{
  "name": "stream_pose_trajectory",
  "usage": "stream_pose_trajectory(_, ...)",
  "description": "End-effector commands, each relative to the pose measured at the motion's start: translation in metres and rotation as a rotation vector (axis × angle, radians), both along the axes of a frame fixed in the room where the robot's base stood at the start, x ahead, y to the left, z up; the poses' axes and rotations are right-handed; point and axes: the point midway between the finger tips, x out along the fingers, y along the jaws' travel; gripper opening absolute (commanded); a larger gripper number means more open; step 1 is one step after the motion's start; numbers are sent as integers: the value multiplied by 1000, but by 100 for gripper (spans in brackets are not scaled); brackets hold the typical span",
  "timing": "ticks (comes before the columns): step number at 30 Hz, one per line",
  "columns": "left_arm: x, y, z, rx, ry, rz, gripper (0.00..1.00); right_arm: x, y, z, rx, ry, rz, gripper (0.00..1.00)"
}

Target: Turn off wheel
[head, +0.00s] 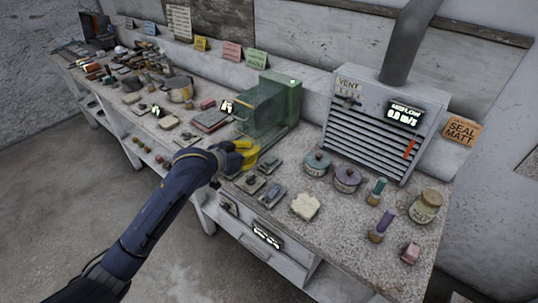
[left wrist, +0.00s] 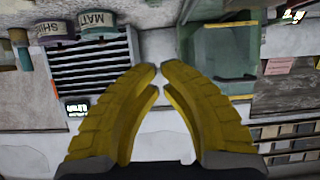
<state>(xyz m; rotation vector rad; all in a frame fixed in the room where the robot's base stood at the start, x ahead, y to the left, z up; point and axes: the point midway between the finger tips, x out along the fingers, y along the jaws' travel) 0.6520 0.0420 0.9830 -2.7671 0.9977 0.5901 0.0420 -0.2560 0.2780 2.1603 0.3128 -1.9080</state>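A green machine (head: 282,97) with a see-through green hood (head: 262,108) stands against the back of the bench, and a small green light glows on its top. I cannot make out a wheel or its switch. My left gripper (head: 243,157), with yellow fingers, is just in front of the hood, above the bench's front part. In the left wrist view its fingertips (left wrist: 159,70) almost meet, with only a sliver between them and nothing held. The green hood (left wrist: 230,48) shows there beyond the right finger. My right gripper is not in view.
A louvred vent unit (head: 377,122) stands right of the machine. Lidded pots (head: 347,178), small jars (head: 377,190) and a pale block (head: 305,206) sit before it. Tools and small parts crowd the bench's left. Small blocks (head: 270,194) lie just right of my gripper.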

Motion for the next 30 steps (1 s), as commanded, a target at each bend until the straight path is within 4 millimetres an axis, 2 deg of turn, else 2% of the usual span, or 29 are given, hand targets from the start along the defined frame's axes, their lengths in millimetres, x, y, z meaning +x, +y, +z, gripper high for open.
stream_pose_trajectory(8, 8, -6, -4, 0, 0, 1, 0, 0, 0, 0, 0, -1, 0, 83)
stream_pose_trajectory(25, 73, -60, -42, -1, 1, 2, 0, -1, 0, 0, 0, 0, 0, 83)
stream_pose_trajectory(30, 68, -55, -64, 0, 1, 3, 0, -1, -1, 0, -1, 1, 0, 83)
